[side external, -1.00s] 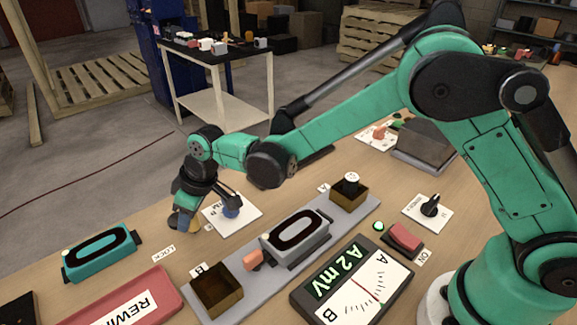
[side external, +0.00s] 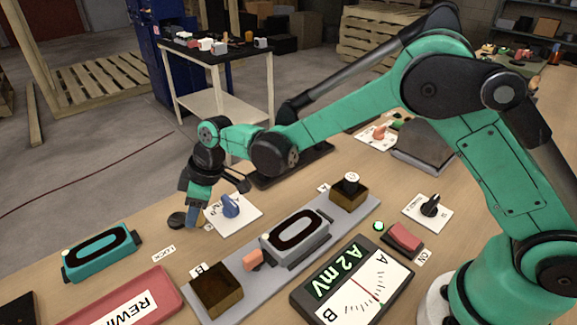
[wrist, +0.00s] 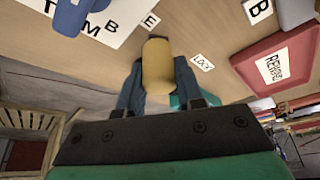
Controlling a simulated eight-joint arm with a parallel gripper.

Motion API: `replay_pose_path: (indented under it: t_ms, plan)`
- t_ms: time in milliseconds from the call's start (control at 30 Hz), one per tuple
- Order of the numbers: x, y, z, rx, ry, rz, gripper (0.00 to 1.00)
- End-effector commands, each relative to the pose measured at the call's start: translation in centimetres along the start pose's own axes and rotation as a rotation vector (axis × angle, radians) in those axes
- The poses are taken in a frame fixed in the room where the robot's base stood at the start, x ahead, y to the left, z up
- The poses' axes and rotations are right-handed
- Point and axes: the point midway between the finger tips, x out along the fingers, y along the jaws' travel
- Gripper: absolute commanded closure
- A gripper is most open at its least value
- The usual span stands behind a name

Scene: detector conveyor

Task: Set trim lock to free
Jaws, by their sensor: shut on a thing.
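A yellow rounded handle (wrist: 157,65) stands between my two fingers in the wrist view, near the white LOCK label (wrist: 202,63). I take it for the trim lock's handle. My gripper (wrist: 158,82) is shut on it. In the side view my gripper (side external: 194,217) points down, with a little of the yellow handle showing at the fingers. A dark round base (side external: 178,220) shows just left of them, and the LOCK label (side external: 163,253) lies nearer the camera. I see no FREE label; that part may be hidden by my arm.
A blue knob (side external: 231,206) on a white plate stands close right of my gripper. A teal box (side external: 100,252) and a red REWIND tray (side external: 120,306) lie at the left. A grey rail with brown bins (side external: 217,290) lies in front.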

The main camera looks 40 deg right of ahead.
Motion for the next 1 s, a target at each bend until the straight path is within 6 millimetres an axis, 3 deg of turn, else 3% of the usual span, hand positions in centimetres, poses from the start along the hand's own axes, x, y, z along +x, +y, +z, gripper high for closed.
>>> replay_pose_path:
  t_ms: [33, 67, 167, 533, 1000]
  plan:
    - [0.0, 0.1, 0.0, 0.001, 0.001, 0.003, 1.00]
    - [0.0, 0.1, 0.0, 0.001, 0.001, 0.003, 0.63]
    - [0.0, 0.1, 0.0, 0.001, 0.000, 0.003, 0.37]
    - [-0.5, 0.1, 0.0, 0.002, 0.000, 0.002, 0.37]
    - [-5.5, 0.1, 0.0, 0.001, 0.000, 0.002, 0.37]
